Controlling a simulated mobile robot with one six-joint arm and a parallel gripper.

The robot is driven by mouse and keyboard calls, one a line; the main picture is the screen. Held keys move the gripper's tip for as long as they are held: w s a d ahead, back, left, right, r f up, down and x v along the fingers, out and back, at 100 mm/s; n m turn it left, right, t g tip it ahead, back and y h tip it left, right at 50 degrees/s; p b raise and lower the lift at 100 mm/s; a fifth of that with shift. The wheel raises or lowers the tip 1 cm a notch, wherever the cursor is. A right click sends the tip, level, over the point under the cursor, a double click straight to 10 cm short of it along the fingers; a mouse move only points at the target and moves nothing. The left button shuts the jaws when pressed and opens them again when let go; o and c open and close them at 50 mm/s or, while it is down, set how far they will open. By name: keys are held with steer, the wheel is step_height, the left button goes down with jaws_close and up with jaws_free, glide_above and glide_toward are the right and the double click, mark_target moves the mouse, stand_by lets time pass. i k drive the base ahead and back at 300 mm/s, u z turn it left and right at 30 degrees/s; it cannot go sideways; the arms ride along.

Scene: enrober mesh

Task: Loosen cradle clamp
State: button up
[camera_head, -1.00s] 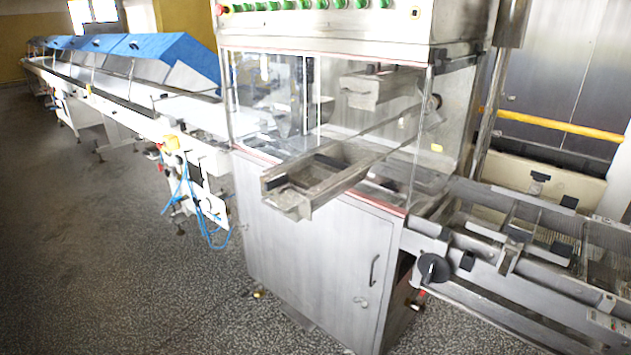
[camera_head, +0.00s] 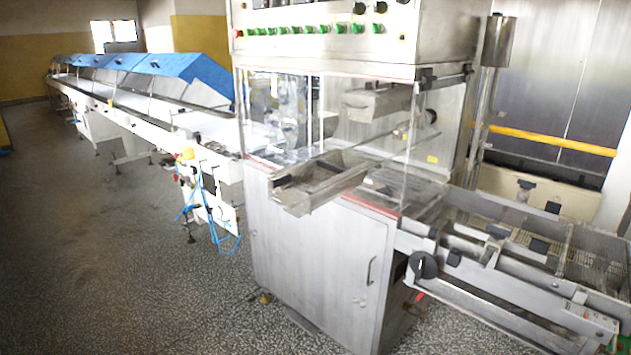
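The enrober machine (camera_head: 320,240) stands in the middle of the head view, a steel cabinet with a clear guard on top. A round black knob (camera_head: 423,265) sits at the near end of the mesh conveyor frame, right of the cabinet. Smaller black clamp-like pieces (camera_head: 541,246) sit along that frame. I cannot tell which of these is the cradle clamp, or how tight any is. My gripper and arm are not in view.
A steel trough (camera_head: 318,183) sticks out from the machine's front. The mesh conveyor (camera_head: 590,258) runs off to the right. A long conveyor with blue covers (camera_head: 180,70) runs back left. Blue hoses (camera_head: 215,215) hang beside the cabinet. The speckled floor at left is clear.

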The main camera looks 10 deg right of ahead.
mark_target(283, 181)
steer(key=k, duration=0.25)
steer(key=u, duration=0.15)
steer(key=i, duration=0.9)
steer(key=z, duration=1.95)
steer(key=k, duration=0.1)
steer(key=u, duration=3.45)
